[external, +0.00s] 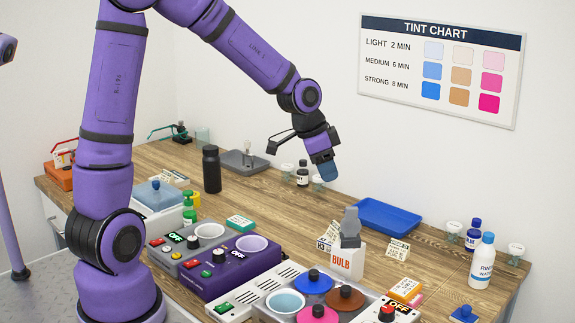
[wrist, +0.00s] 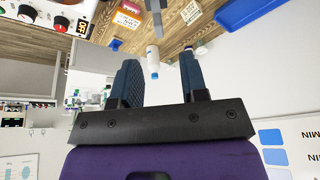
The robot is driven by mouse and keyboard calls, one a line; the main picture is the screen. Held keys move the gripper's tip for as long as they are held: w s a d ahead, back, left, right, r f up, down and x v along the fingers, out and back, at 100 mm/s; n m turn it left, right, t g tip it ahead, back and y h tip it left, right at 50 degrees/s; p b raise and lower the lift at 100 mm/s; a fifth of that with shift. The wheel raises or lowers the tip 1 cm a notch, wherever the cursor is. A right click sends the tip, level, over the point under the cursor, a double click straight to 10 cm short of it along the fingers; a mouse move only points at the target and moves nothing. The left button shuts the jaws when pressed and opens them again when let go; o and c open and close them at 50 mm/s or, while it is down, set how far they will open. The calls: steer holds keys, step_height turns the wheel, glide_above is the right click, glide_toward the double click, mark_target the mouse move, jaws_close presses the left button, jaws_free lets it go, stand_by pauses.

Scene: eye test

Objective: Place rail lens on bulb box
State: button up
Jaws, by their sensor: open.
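The white bulb box (external: 345,265) stands on the wooden bench right of centre in the external view, with red BULB lettering. A grey upright block (external: 350,228), which seems to be the rail lens, rests on top of the box. Its lens glass cannot be made out. The grey piece (wrist: 155,17) also shows at the top of the wrist view. My gripper (external: 323,172) is up and behind the box, well apart from it, with its fingers pointing down. In the wrist view my gripper (wrist: 157,80) is open, with nothing between its two blue fingers.
A blue tray (external: 388,216) lies behind the box. A rinse water bottle (external: 481,262) stands to the right. A purple heater unit (external: 240,262) and a tint pot unit (external: 285,302) crowd the front. A black bottle (external: 211,170) stands left.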

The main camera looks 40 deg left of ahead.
steer(key=s+a+r+n+y, duration=0.1)
steer(key=s+a+r, duration=0.3)
steer(key=s, duration=0.5)
steer(key=s+a+r+n+t, duration=0.1)
steer(key=s+a+r+n, duration=0.3)
steer(key=s, duration=0.5)
steer(key=s+a+r+n+y, duration=0.1)
steer(key=s+a+r+n, duration=0.2)
steer(key=s+a, duration=0.4)
steer(key=s+r, duration=0.1)
steer(key=s, duration=0.1)
steer(key=shift+s+r+t+y, duration=0.3)
steer(key=shift+r+t, duration=0.05)
steer(key=shift+t, duration=0.05)
